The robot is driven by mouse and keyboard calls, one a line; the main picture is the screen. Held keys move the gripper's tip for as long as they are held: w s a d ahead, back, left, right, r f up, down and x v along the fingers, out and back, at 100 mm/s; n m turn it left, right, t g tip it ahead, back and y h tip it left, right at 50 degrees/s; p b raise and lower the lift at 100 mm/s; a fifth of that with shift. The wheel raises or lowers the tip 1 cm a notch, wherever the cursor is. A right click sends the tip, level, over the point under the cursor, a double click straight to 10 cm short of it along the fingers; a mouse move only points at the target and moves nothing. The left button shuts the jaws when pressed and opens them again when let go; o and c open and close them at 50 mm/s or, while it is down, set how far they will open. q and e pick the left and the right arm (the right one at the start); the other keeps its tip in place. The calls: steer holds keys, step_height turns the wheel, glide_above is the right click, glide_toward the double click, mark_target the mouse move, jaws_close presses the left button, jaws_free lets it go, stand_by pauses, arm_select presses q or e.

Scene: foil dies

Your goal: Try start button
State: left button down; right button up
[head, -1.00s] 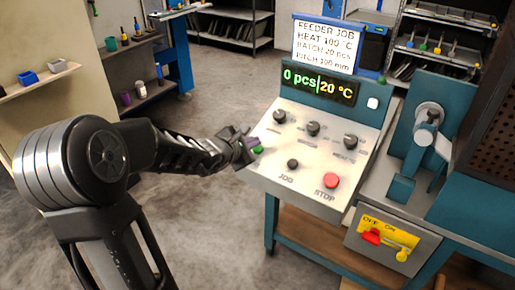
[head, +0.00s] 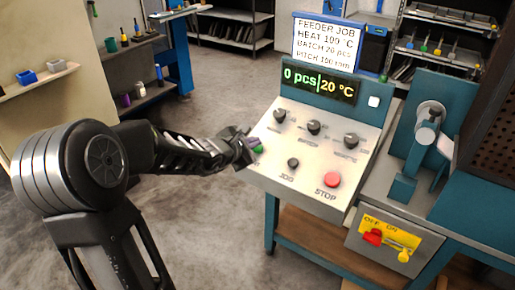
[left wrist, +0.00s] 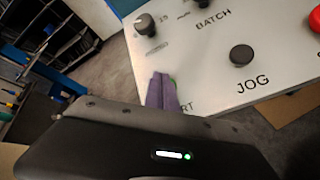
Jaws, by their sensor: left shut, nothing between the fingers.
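The green start button (head: 258,149) sits at the left edge of the sloped control panel (head: 270,178). My left gripper (head: 250,142) is shut and empty, with its purple fingertips right at the button. In the left wrist view the shut fingertips (left wrist: 162,92) cover most of the button and its label; a thin green sliver (left wrist: 173,82) shows beside them. I cannot tell whether they touch or press it. The display (head: 318,86) reads 0 pcs and 20 °C. My right gripper is not in view.
The black JOG button (head: 293,163) and red STOP button (head: 332,180) lie right of the start button. Three dark knobs (head: 313,128) line the panel above. A job card (head: 327,43) stands on top.

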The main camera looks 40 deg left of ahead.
arm_select(q)
steer(key=shift+w+f+b, duration=0.15)
steer(key=shift+f+b, duration=0.4)
steer(key=shift+b, duration=0.25)
stand_by(0.7)
steer(key=shift+r, duration=0.1)
steer(key=shift+s+r+p, duration=0.25)
steer(key=shift+r+p, duration=0.35)
steer(key=shift+r, duration=0.2)
steer(key=r+p, duration=0.1)
steer(key=s+r+p, duration=0.1)
steer(key=r, duration=0.1)
steer(key=r+p, duration=0.1)
steer(key=shift+s+r+p, duration=0.3)
steer(key=shift+r+p, duration=0.1)
stand_by(1.0)
